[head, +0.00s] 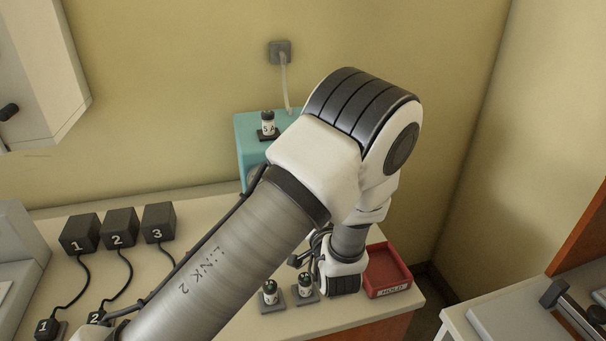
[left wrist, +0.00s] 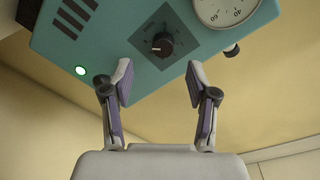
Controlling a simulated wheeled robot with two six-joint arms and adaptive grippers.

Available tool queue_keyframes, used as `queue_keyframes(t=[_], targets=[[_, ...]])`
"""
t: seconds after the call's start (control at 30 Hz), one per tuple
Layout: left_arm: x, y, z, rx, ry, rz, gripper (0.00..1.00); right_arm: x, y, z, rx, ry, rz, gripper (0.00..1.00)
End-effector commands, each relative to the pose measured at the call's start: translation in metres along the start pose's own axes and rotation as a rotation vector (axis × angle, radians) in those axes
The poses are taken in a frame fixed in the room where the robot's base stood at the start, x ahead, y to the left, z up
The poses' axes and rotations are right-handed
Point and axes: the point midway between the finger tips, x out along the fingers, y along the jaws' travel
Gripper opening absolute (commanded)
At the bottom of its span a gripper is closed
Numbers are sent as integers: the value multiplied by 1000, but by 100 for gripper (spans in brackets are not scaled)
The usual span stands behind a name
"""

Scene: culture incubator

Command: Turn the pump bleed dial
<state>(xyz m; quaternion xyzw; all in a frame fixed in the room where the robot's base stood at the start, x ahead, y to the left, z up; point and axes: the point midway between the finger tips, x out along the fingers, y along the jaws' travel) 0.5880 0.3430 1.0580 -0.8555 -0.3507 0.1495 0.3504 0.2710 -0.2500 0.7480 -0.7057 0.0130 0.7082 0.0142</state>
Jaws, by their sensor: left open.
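The pump is a teal box (head: 246,145) against the back wall in the head view, partly hidden behind my left arm. In the left wrist view the pump's teal face (left wrist: 110,45) shows upside down. Its black bleed dial (left wrist: 162,45) sits on a dark square plate with scale marks. My left gripper (left wrist: 158,82) is open and empty, its two fingers apart below the dial in that picture. The dial appears between and beyond the fingertips, and I see no contact. In the head view the dial and my left gripper's fingers are hidden. My right gripper is not in view.
The pump face also has a round gauge (left wrist: 226,8) and a lit green lamp (left wrist: 81,70). Black numbered blocks (head: 119,227) with cables lie left.

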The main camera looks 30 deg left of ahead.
Motion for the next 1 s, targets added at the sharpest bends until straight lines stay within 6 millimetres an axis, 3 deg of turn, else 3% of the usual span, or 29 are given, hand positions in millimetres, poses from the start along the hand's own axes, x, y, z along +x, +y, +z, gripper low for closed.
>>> queue_keyframes(t=[0.43,0.73,0.77,0.9,0.93,1.0], targets=[[69,-4,-2,0,-3,-6,59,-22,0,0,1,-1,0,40],[78,-2,-1,2,0,-5,59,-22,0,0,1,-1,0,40],[77,-2,-1,2,0,-5,55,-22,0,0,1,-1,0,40],[77,-2,-1,2,0,-5,5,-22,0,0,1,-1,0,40],[77,-2,-1,2,0,-5,0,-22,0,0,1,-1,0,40],[77,-2,-1,1,0,-5,0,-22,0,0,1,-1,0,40]])
